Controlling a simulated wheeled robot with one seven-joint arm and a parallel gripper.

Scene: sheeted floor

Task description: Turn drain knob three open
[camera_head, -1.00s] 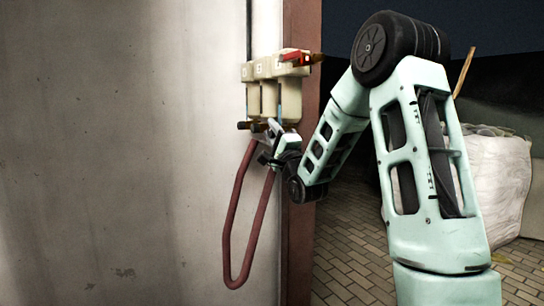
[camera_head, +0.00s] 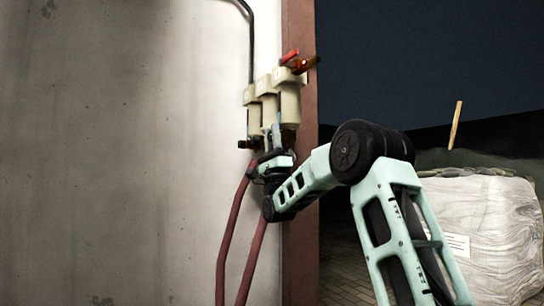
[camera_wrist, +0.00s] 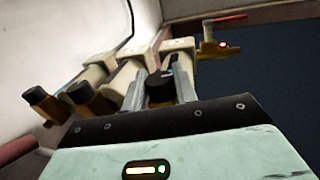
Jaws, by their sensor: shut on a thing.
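Three pale filter bowls hang in a row on the wall edge in the head view: the left one (camera_head: 251,118), the middle one (camera_head: 267,100) and the right one (camera_head: 290,103). In the wrist view, dark drain knobs with brassy ends sit under two bowls, one at the far left (camera_wrist: 37,96) and one beside it (camera_wrist: 82,93). The third drain knob (camera_wrist: 160,91), black and round, is between my fingers. My gripper (camera_wrist: 162,90) is shut on this third knob. In the head view my gripper (camera_head: 275,145) is below the bowls, and its fingertips are partly hidden.
A red-handled valve (camera_head: 290,56) with a brassy fitting sits above the right bowl; it also shows in the wrist view (camera_wrist: 224,20). A dark red hose (camera_head: 232,240) hangs below. A brown post (camera_head: 301,240) edges the wall. A wrapped white bale (camera_head: 490,225) stands at right.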

